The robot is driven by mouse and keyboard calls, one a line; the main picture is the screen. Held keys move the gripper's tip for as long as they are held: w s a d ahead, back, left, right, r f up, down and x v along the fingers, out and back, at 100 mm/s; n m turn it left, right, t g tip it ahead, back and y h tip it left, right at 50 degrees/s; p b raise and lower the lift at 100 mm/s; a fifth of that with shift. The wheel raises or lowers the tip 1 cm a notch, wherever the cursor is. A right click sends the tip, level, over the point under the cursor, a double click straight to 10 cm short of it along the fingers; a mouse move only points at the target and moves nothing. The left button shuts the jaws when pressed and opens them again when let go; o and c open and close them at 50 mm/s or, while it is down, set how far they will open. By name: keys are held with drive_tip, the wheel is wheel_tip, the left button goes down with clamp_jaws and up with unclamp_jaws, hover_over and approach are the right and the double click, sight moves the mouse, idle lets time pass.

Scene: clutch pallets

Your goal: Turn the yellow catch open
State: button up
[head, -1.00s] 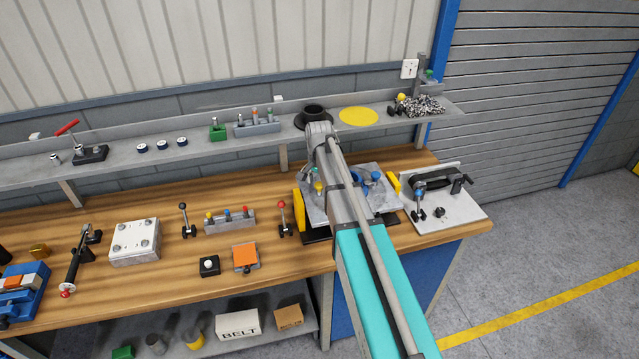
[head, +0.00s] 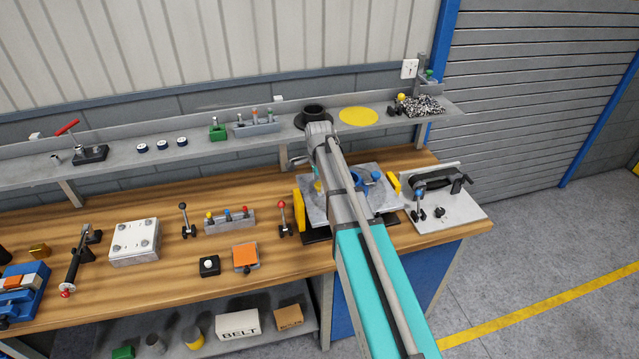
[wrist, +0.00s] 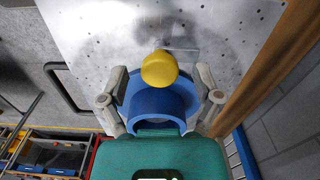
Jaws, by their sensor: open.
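The yellow catch shows as a round yellow knob (wrist: 159,69) in the wrist view, above a pale metal plate (wrist: 225,35). In the head view, a small part of the yellow knob (head: 318,186) shows beside my arm, which hides most of that area. My gripper (wrist: 160,85) is open, with one finger to each side of the knob and a gap on both sides. A blue round part (wrist: 160,103) lies between the fingers, just below the knob in the picture. I cannot tell whether the fingertips are level with the knob.
A blue-knobbed part (head: 376,174) stands on the plate right of my arm. A red-knobbed lever (head: 284,215) stands close left. The shelf (head: 205,150) runs behind.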

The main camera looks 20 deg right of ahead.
sight(319, 184)
drive_tip(key=m, duration=0.5)
drive_tip(key=shift+m, duration=0.4)
wheel_tip(319, 184, up, 14)
drive_tip(key=p, duration=1.4)
drive_tip(key=s+a+n, duration=0.4)
drive_tip(key=s+n, duration=0.7)
drive_tip(key=n, duration=0.1)
drive_tip(key=s+a+f+n+b, duration=0.2)
drive_tip(key=s+f+n+b, duration=0.1)
drive_tip(key=s+n, duration=0.3)
drive_tip(key=s+f+n+b, duration=0.2)
drive_tip(key=f+b, duration=0.7)
drive_tip(key=s+f+n+b, duration=0.2)
drive_tip(key=f+b, duration=0.8)
drive_tip(key=shift+s+a+n, duration=0.15)
drive_tip(key=shift+s+n, duration=0.1)
drive_tip(key=shift+n, duration=0.15)
idle(0.4)
